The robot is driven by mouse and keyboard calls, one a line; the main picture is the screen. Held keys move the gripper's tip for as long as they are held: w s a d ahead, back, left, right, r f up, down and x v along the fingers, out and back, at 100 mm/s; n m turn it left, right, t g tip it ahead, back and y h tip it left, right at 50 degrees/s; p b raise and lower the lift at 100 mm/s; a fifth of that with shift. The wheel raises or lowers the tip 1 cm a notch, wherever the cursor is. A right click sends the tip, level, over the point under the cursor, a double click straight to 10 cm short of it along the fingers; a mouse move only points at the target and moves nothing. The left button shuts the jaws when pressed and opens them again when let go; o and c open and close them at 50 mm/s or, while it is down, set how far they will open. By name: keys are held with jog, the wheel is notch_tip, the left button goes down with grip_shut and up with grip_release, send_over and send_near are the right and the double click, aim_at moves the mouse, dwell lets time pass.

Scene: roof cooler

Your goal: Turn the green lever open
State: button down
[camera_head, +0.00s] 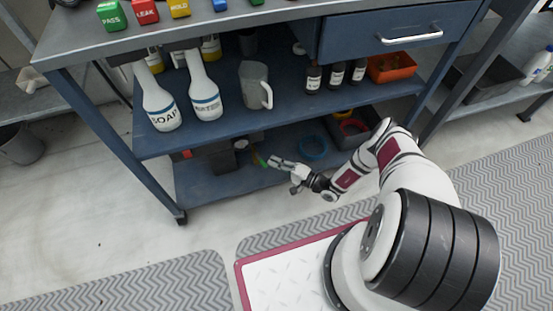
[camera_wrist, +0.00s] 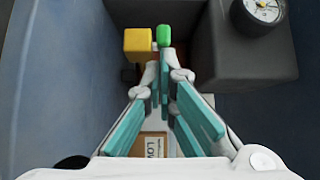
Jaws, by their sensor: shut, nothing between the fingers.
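The green lever (camera_wrist: 163,35) shows at the top middle of the wrist view, just beyond my fingertips. A yellow block-shaped part (camera_wrist: 138,45) sits just left of it. My gripper (camera_wrist: 164,72) is shut, with its teal finger pads close together and nothing between them. Its tips point at the lever; I cannot tell whether they touch it. In the head view my gripper (camera_head: 272,162) reaches over the lower shelf, beside a small green and yellow spot. The lever's lower part and mount are partly hidden by the fingers.
A dark grey housing with a round white gauge (camera_wrist: 262,10) stands right of the lever. A label reading "LOW" (camera_wrist: 153,146) lies below the fingers. Blue walls flank both sides. In the head view, the upper shelf (camera_head: 230,128) carries bottles and a jug above my forearm.

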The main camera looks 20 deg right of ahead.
jog(key=shift+s+a, duration=0.45)
jog(key=shift+a, duration=0.15)
jog(key=shift+s, duration=0.1)
dwell(0.3)
